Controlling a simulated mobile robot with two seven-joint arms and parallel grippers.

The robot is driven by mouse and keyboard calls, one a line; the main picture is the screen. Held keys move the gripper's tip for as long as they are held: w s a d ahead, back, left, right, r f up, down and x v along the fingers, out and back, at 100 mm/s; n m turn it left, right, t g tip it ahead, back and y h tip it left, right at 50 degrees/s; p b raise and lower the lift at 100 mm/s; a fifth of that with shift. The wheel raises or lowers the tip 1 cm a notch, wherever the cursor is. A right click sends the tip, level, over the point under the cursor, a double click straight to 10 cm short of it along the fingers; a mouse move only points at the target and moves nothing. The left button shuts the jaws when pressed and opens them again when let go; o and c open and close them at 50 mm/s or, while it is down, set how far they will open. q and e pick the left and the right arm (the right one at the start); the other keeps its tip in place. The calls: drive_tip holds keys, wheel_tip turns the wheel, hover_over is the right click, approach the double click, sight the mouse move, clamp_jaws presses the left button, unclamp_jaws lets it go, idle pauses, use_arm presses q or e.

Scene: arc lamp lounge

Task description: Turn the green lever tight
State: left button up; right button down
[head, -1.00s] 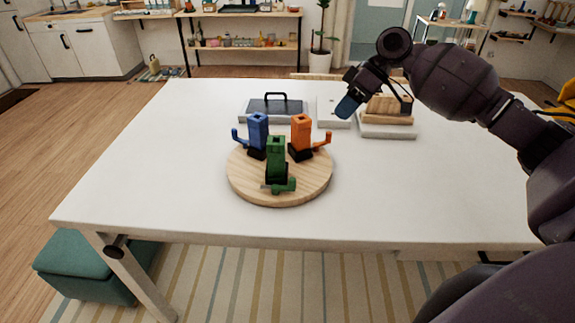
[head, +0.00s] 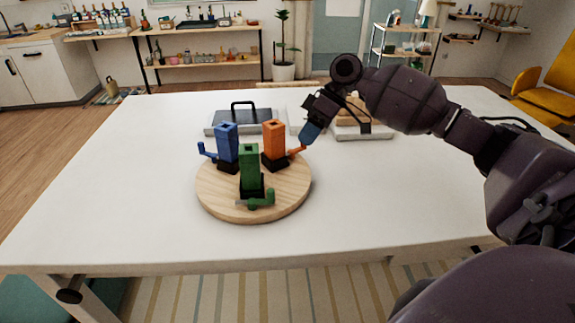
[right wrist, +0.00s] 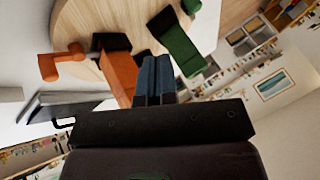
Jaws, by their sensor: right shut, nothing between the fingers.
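The green post (head: 249,167) stands upright at the near side of a round wooden board (head: 215,200). Its green lever (head: 258,202) lies low across the foot of the post, with a turned-up end at the right. My right gripper (head: 310,132) is shut and empty, above and right of the board, beside the orange lever (head: 298,150). Whether it touches that lever I cannot tell. In the right wrist view the shut fingers (right wrist: 155,78) appear between the orange post (right wrist: 119,75) and the green post (right wrist: 179,48). My left gripper is out of view.
A blue post (head: 227,145) with a blue lever and an orange post (head: 273,140) stand behind the green one. A grey tray with a black handle (head: 243,105) and a wooden block on a pale base (head: 362,134) lie farther back. The white table's front is clear.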

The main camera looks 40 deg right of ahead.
approach(255, 200)
drive_tip(key=d+f, duration=0.1)
drive_tip(key=w+d+f, duration=0.1)
drive_tip(key=d+f, duration=0.1)
drive_tip(key=f, duration=0.1)
drive_tip(key=shift+w+d+f+b, duration=0.1)
drive_tip(key=shift+w+d+b, duration=0.2)
drive_tip(key=shift+w+b, duration=0.1)
drive_tip(key=a, duration=0.1)
drive_tip(key=s+a, duration=0.1)
drive_tip(key=shift+s+a, duration=0.55)
drive_tip(key=shift+a, duration=0.2)
drive_tip(key=shift+p, duration=0.3)
